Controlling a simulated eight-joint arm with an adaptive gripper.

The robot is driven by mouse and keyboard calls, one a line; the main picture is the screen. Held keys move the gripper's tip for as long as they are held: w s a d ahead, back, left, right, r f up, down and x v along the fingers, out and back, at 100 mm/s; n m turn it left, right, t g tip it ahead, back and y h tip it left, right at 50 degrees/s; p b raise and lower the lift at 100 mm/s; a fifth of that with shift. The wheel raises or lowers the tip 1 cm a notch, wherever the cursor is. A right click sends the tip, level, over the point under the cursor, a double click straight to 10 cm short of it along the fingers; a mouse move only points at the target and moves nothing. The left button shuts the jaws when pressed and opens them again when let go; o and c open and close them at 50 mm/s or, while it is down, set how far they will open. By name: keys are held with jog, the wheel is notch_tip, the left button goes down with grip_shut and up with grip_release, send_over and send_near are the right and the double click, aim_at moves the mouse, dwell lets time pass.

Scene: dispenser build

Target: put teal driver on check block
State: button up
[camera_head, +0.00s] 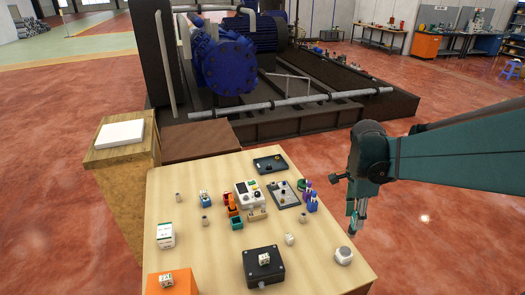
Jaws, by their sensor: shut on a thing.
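My gripper (358,212) is above the right edge of the wooden table and points down. It is shut on a small teal piece (351,219), which looks like the teal driver. The fingers hide part of it, and it is clear of the tabletop. Several small pale blocks are in view, and I cannot tell for sure which is the check block. One pale block (290,239) stands on the table left of my gripper. Another pale block (264,259) sits on a black box (250,273) at the front.
A white rounded object (344,256) stands below my gripper. Blue-purple bottles (311,202) stand to its left. A white device (247,195), orange and green small bins (236,223), dark trays (270,164) and an orange block (172,284) also stand on the table (205,255).

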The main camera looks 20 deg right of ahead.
aim_at(351, 233)
jog(key=shift+f, duration=2.3)
jog(key=shift+f, duration=2.05)
jog(key=shift+f, duration=0.15)
jog(key=o, duration=1)
jog(key=shift+c, duration=0.2)
jog(key=shift+w+a+r, duration=0.1)
jog(key=shift+a+r, duration=0.15)
jog(key=shift+r, duration=1.8)
jog(key=shift+w+a+r, duration=0.1)
jog(key=shift+a+r, duration=0.1)
jog(key=shift+r, duration=1.8)
jog(key=shift+w+a+r, duration=0.1)
jog(key=shift+a+r, duration=0.15)
jog(key=shift+r, duration=1.8)
